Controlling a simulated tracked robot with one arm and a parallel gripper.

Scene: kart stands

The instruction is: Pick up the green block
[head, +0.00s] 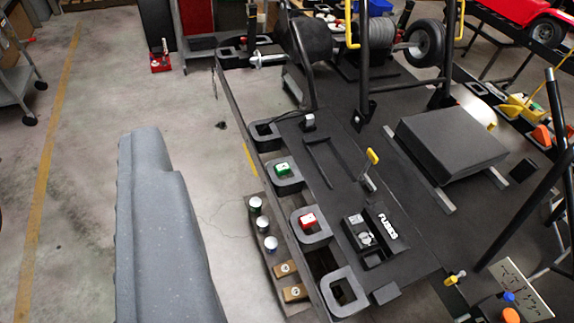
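The green block (282,169) is small with a white marking on top. It sits in a dark grey square holder (293,183) on the left edge of the black kart stand. No gripper fingers show in the head view. A large grey speckled part (160,230), which seems to be of my own arm, fills the lower left, apart from the block with bare floor between them.
A red block (308,220) sits in the holder just nearer. Several silver-topped cylinders (263,224) stand on a lower ledge beside the edge. A yellow-handled lever (372,157), a fuse box (378,229) and a dark raised box (452,143) stand right of it. Concrete floor lies left.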

